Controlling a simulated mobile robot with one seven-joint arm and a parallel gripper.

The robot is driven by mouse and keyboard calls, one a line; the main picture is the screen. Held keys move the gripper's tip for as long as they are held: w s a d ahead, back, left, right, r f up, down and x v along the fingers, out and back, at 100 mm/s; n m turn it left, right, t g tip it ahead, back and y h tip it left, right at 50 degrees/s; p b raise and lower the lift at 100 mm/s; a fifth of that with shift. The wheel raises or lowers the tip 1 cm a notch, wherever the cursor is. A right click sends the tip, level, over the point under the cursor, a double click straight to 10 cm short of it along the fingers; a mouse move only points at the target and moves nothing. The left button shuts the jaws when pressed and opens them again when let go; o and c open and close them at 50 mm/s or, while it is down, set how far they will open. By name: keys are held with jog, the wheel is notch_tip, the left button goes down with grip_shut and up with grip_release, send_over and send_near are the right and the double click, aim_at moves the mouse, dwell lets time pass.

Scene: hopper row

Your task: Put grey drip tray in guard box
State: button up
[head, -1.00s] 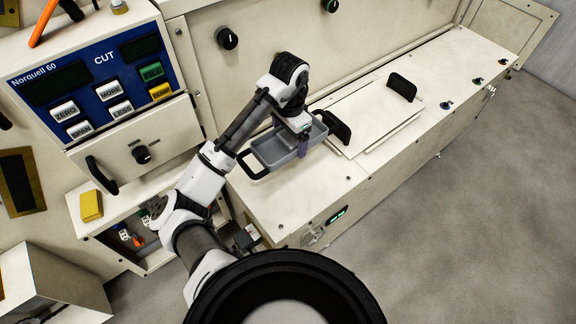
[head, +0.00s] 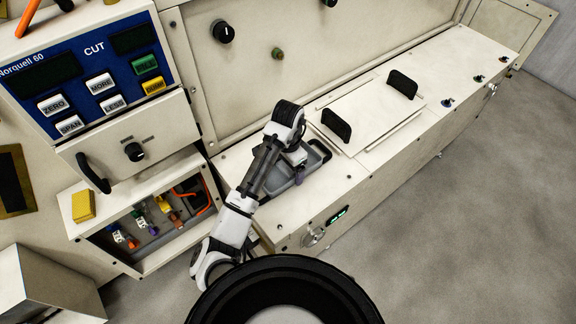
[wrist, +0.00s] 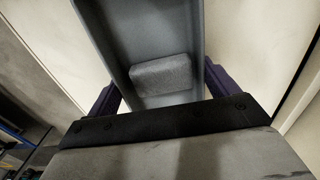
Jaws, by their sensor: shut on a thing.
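The grey drip tray (head: 283,178) is a shallow open tray, at the left end of the long cream box's top in the head view. A black loop handle (head: 322,150) shows at its far right end. My gripper (head: 298,174) is shut on the tray, and my arm hides part of it. In the wrist view the grey tray (wrist: 104,20) stands between my purple fingers (wrist: 162,88), with a small grey block on its inner face. I cannot tell whether the tray touches the box top. No part in view is labelled as the guard box.
A cream lid panel with black handles (head: 402,84) lies right of the tray. An open bay (head: 150,228) with tagged items is at lower left, with a yellow block (head: 83,206) on its top. A control panel (head: 90,80) stands above. Grey floor is clear at right.

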jog(key=shift+f, duration=0.15)
jog(key=o, duration=0.9)
